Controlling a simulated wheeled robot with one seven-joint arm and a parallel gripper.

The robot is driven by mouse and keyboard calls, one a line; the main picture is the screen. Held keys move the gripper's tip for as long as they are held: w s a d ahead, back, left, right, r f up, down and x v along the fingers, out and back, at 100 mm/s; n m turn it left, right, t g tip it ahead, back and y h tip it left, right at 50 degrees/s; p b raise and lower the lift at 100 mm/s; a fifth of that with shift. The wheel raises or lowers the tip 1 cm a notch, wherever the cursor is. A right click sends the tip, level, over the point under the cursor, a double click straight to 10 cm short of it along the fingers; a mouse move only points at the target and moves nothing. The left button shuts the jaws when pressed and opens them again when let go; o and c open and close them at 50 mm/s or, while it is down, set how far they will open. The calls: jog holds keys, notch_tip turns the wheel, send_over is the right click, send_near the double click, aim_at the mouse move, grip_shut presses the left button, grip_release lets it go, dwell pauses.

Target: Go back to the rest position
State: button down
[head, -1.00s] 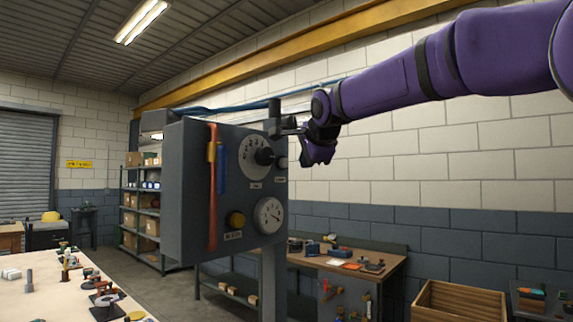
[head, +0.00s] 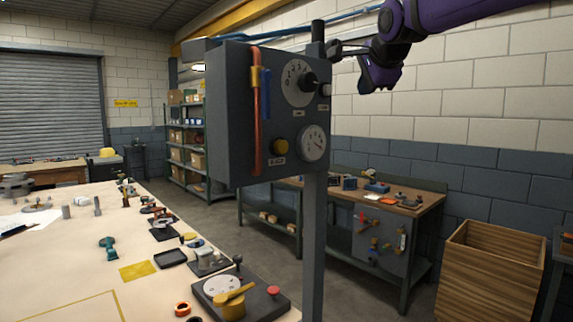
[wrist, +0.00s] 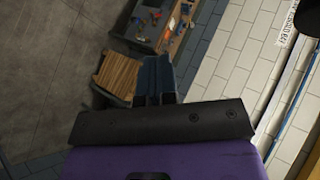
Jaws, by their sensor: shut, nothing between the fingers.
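My gripper (head: 333,49) is at the top of the head view, at the end of my purple arm, beside the upper right of the grey control box (head: 226,112). The box carries a numbered dial with a black knob (head: 309,80), a round gauge (head: 312,143) and a yellow button (head: 280,147). I cannot tell from the head view whether the fingers touch the box or its post.
A long table (head: 75,262) with tools and parts stands at the left. A workbench (head: 430,204) is behind the box's post (head: 314,245). A wooden crate (head: 478,275) stands at the right. Shelves (head: 187,150) stand at the back. Grey floor lies open between table and workbench.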

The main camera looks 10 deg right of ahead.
jog(key=s+d+f+n+g, duration=0.1)
jog(key=s+f+n+g, duration=0.1)
jog(key=s+f+n, duration=0.3)
jog(key=s+d+f+n+g, duration=0.2)
jog(key=s+f+n, duration=0.3)
jog(key=s+f, duration=0.7)
jog(key=s+d+f+n+g, duration=0.1)
jog(key=s+f+n, duration=0.4)
jog(key=s, duration=1.2)
notch_tip(320, 180, down, 3)
jog(key=shift+d+f+n+g, duration=0.2)
jog(key=shift+d+n+g, duration=0.1)
jog(key=shift+d+g, duration=0.15)
